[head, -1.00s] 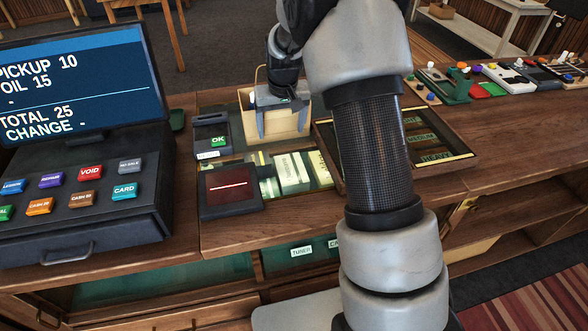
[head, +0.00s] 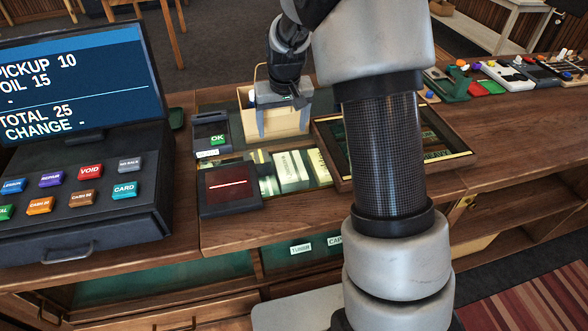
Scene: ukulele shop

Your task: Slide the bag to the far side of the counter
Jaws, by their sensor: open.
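A tan paper bag (head: 244,123) with a thin looped handle stands upright on the wooden counter (head: 220,233), behind the flat glass display section. My gripper (head: 275,132) points down in front of the bag's near face, its two grey fingers spread apart with tan bag showing between them. Whether the fingers touch the bag, I cannot tell. The bag's top and right part are partly hidden by my wrist. The counter's far edge lies close behind the bag.
A card terminal (head: 211,136) stands just left of the bag, and a dark scanner pad (head: 230,187) is nearer. The cash register (head: 85,195) fills the left. A framed tray (head: 447,137) is at right, partly behind my arm. Pedals (head: 502,76) lie farther right.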

